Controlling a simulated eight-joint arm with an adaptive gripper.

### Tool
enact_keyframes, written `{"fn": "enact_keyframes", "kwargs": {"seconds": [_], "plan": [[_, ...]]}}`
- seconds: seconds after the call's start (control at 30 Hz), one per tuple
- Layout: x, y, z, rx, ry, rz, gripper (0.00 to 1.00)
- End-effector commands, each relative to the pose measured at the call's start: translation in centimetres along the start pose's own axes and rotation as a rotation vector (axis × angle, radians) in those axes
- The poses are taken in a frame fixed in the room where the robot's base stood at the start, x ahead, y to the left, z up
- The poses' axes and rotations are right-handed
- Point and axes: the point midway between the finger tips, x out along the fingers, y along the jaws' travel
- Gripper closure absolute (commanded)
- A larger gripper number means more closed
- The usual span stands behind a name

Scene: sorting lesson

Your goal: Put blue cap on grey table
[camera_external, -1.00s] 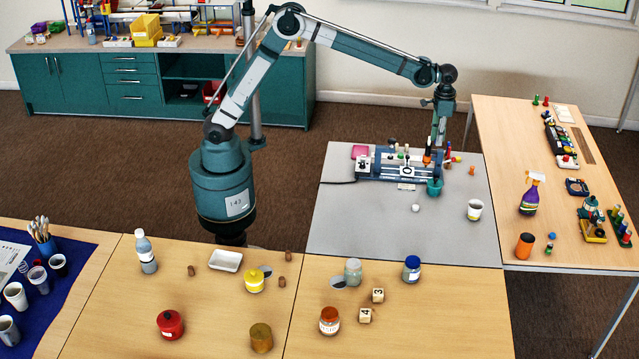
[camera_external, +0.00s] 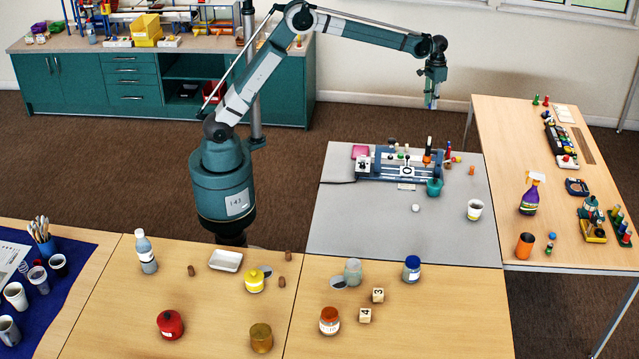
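The grey table (camera_external: 350,225) stands in the middle right. A jar with a blue cap (camera_external: 412,261) stands upright on the wooden table in front of it, near the shared edge. The cap appears to sit on the jar. My gripper (camera_external: 432,104) points down, high above the back of the grey table and well away from the jar. Its fingers are too small to tell whether they are open or shut, or whether they hold anything.
A blue-grey machine (camera_external: 405,168) with small bottles and a teal cup (camera_external: 434,187) occupy the grey table's back. A white cup (camera_external: 474,209) stands at its right. Its front left is clear. Several jars, including an orange one (camera_external: 329,320), stand on the wooden table.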

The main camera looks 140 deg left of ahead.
Motion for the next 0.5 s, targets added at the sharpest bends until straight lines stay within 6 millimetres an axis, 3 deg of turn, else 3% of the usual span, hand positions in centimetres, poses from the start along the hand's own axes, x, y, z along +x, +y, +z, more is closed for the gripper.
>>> {"fn": "enact_keyframes", "kwargs": {"seconds": [0.2,0.5], "plan": [[0.1,-4.2,-0.8,-0.045,0.000,0.000,0.87],[6.3,-3.8,-0.8,-0.041,0.000,0.000,0.87]]}}
